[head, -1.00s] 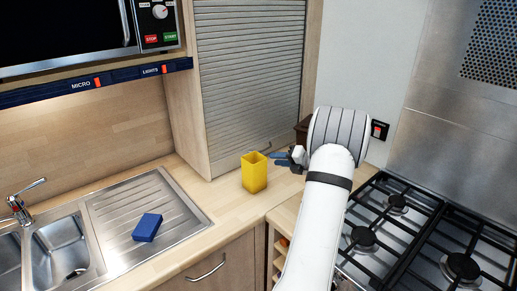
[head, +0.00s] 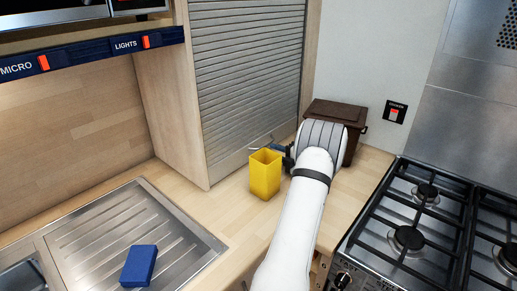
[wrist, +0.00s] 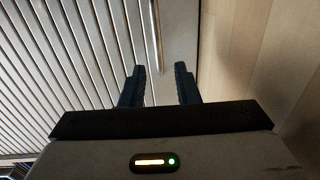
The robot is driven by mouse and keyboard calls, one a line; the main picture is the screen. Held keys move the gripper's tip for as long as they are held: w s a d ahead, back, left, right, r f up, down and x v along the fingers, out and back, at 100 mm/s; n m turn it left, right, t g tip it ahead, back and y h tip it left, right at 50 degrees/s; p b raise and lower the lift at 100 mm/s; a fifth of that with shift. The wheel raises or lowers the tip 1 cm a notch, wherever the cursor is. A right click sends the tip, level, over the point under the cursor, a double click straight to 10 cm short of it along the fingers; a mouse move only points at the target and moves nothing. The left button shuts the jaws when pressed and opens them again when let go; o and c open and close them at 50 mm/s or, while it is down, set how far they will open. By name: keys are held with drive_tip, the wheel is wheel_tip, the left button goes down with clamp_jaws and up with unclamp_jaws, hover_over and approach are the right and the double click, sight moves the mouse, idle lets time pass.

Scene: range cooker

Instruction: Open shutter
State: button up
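The grey slatted shutter (head: 248,75) is down, its lower edge at the wooden worktop. A thin metal handle (head: 262,141) sits near its bottom and is partly hidden by my gripper and the yellow container. In the wrist view the handle (wrist: 156,35) points toward the gap between my fingers, nearer the left one. My gripper (wrist: 161,80) is open and empty, its two dark fingers apart in front of the shutter's bottom rail.
A yellow open container (head: 265,175) stands on the worktop just before my gripper. A brown wooden box (head: 335,113) stands behind my wrist. The gas hob (head: 425,225) is at the right. A blue block (head: 138,266) lies on the steel drainer (head: 115,230) at the left.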

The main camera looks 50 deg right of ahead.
drive_tip(key=w, duration=0.3)
drive_tip(key=w+p, duration=0.1)
drive_tip(key=w, duration=0.2)
drive_tip(key=shift+w+f, duration=0.2)
drive_tip(key=shift+w, duration=0.15)
drive_tip(key=shift+c, duration=0.3)
clamp_jaws()
drive_tip(key=shift+d, duration=0.1)
